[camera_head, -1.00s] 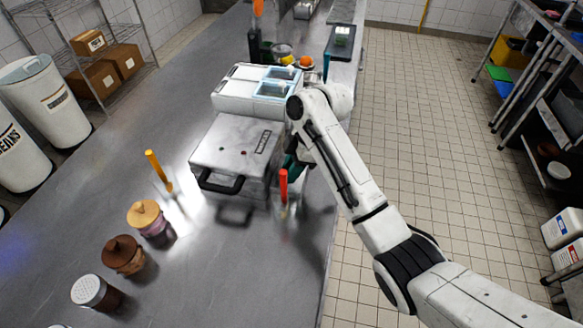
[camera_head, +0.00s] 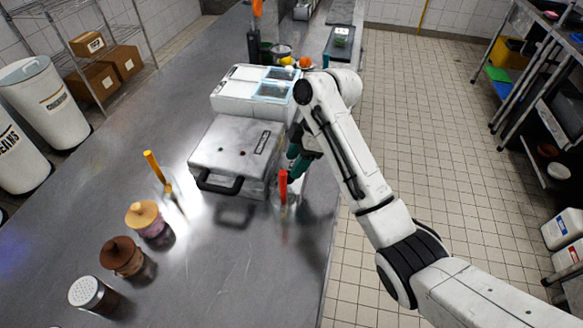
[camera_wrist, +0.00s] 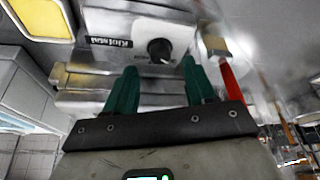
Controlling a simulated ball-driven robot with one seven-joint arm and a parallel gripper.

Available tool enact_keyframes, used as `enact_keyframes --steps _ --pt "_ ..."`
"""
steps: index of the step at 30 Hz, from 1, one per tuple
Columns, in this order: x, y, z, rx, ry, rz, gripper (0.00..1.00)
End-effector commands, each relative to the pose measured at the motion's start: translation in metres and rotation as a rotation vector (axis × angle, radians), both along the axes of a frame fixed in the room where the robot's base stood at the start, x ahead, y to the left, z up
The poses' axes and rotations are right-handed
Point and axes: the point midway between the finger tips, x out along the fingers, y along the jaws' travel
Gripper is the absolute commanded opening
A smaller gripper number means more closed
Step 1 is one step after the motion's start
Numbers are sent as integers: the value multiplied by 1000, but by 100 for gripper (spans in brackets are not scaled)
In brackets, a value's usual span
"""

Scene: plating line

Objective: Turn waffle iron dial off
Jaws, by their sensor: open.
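The waffle iron (camera_head: 228,150) is a silver box with a black front handle, closed on the steel counter. Its dial (camera_wrist: 159,49) is a round black knob on the side plate, seen in the wrist view beside a black label. The dial is hidden in the head view. My gripper (camera_wrist: 160,75) has two green fingers, spread apart and empty. In the wrist view the dial shows just beyond the fingertips, between them and nearer the right one. I cannot tell whether either finger touches it. In the head view my gripper (camera_head: 293,165) is at the iron's right side.
A red-handled utensil (camera_head: 283,186) stands close to my gripper, near the iron's front right corner. A white container unit (camera_head: 235,100) stands behind the iron. A yellow-handled utensil (camera_head: 155,167) and several jars are at the left.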

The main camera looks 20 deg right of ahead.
Motion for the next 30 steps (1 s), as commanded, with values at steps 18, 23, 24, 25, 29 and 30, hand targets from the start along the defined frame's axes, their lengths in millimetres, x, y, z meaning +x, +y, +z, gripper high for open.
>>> enact_keyframes --steps 18,23,24,25,29,30 --pt "-6 -27 67 0 1 1 55" --pt "-6 -27 67 1 0 1 55" --pt "-6 -27 67 1 0 1 55" --pt "-6 -27 67 1 0 1 55" --pt "-6 -27 67 1 0 1 55" --pt "-6 -27 67 1 0 1 55"
